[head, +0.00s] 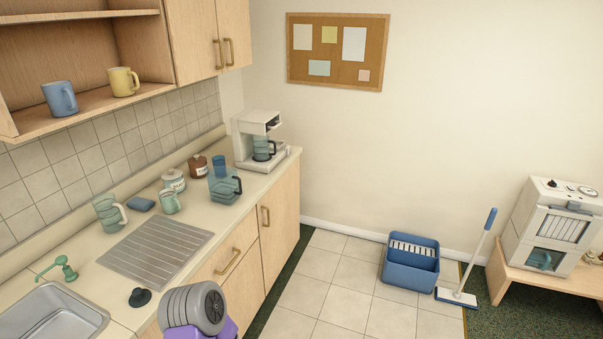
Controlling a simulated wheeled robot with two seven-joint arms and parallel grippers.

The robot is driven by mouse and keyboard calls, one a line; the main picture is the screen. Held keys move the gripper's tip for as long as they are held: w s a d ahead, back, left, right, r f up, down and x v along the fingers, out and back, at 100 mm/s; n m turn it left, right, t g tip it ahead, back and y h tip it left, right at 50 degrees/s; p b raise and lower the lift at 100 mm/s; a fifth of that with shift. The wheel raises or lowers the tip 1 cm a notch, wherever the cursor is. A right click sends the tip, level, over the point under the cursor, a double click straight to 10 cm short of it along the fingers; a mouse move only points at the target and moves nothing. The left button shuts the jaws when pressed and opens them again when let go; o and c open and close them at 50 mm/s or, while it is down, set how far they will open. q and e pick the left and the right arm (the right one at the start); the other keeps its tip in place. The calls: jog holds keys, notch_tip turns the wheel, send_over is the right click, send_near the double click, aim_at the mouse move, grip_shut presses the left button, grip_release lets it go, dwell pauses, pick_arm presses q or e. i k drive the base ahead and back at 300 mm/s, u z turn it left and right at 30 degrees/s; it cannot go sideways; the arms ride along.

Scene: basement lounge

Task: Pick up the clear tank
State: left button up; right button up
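A clear, blue-tinted tank-like container (222,189) with a dark handle on its right side stands upright on the counter, left of the coffee machine. A second clear vessel, a greenish jug (106,212) with a white handle, stands farther left beside the drainboard. I cannot tell for certain which one is the clear tank. A grey and purple part of my own arm shows at the bottom, in front of the counter. Neither gripper is in view, so nothing is seen touching either vessel.
A coffee machine (252,150) with a carafe stands at the counter's far end. The drainboard (155,250) is empty. A blue bucket (410,276) stands on the floor.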

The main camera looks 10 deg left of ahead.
aim_at(224, 183)
jog(key=z, duration=0.5)
jog(key=i, duration=1.9)
jog(key=u, duration=0.95)
jog(key=i, duration=1.05)
jog(key=u, duration=1.1)
